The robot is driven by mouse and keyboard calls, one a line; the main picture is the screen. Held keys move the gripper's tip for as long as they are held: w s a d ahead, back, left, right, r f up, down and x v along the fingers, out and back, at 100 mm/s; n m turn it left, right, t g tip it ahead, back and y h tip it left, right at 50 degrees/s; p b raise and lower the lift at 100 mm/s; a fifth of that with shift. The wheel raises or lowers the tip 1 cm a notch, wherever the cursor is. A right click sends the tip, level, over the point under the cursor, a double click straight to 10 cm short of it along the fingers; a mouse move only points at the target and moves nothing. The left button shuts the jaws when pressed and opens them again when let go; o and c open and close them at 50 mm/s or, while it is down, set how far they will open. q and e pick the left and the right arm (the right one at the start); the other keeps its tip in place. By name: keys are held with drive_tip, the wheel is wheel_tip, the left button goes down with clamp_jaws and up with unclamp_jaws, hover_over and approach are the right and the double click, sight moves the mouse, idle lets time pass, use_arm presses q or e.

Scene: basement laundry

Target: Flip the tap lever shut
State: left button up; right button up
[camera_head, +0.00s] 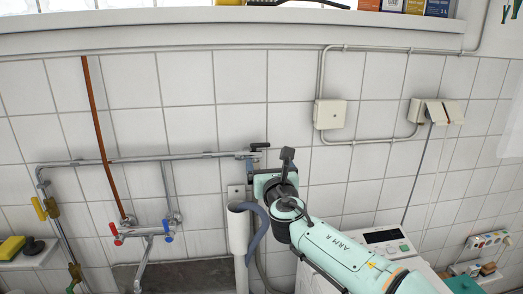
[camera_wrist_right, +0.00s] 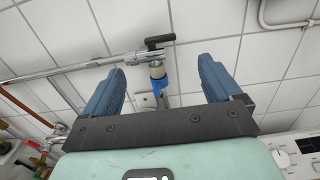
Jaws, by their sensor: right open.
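The tap has a black lever (camera_head: 260,145) at the right end of a horizontal metal pipe on the tiled wall. In the right wrist view the black lever (camera_wrist_right: 159,40) lies sideways above the tap body (camera_wrist_right: 156,70), which has a blue part below. My right gripper (camera_head: 256,172) is just below the lever in the head view. In the wrist view its two blue fingers (camera_wrist_right: 160,68) are apart, with the tap body showing between them and nothing gripped. The lever appears clear of the fingers. My left gripper is not in view.
A white washing machine (camera_head: 385,240) stands at the right. A mixer tap (camera_head: 146,232) and pipes with yellow levers (camera_head: 40,208) are at the left. Sockets and cables run along the wall.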

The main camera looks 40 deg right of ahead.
sight(260, 146)
drive_tip(key=p+x, duration=0.4)
drive_tip(key=x, duration=0.7)
drive_tip(key=shift+w, duration=0.2)
drive_tip(key=shift+w+d+f, duration=0.2)
drive_tip(key=shift+w+d, duration=0.1)
drive_tip(key=shift+w, duration=0.2)
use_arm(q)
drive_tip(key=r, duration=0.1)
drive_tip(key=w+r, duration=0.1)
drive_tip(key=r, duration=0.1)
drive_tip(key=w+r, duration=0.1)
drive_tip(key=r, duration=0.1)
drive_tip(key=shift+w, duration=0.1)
use_arm(e)
drive_tip(key=c, duration=1.1)
drive_tip(key=shift+o, duration=0.2)
drive_tip(key=shift+a, duration=0.1)
